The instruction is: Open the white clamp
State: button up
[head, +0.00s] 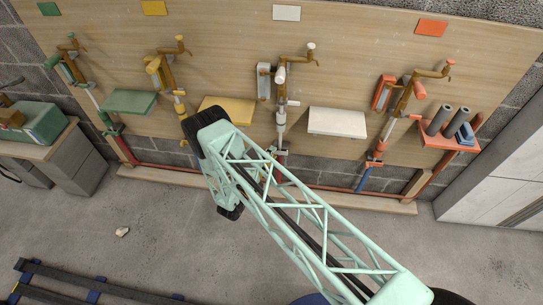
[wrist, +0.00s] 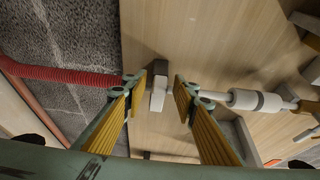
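The white station's pipe assembly hangs on the board in the head view, with a white cylinder (head: 281,116) on its lower part. In the wrist view, a small pale block (wrist: 158,92), apparently part of the white clamp, shows between my fingertips, with a white cylindrical fitting (wrist: 255,100) to its right. My gripper (wrist: 160,86) is open, its yellow-padded fingers on either side of the block, with visible gaps. I cannot tell the block's depth. In the head view my gripper (head: 278,151) is small and partly hidden by my arm at the assembly's lower end.
Green (head: 128,102), yellow (head: 228,108), white (head: 338,122) and orange (head: 448,136) shelves project from the board. The orange shelf holds grey cylinders (head: 439,120). A red corrugated conduit (wrist: 60,74) runs left in the wrist view. The floor (head: 150,215) is mostly clear.

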jog(key=shift+w+d, duration=0.1)
jog(key=shift+w, duration=0.05)
jog(key=shift+c, duration=0.2)
grip_shut()
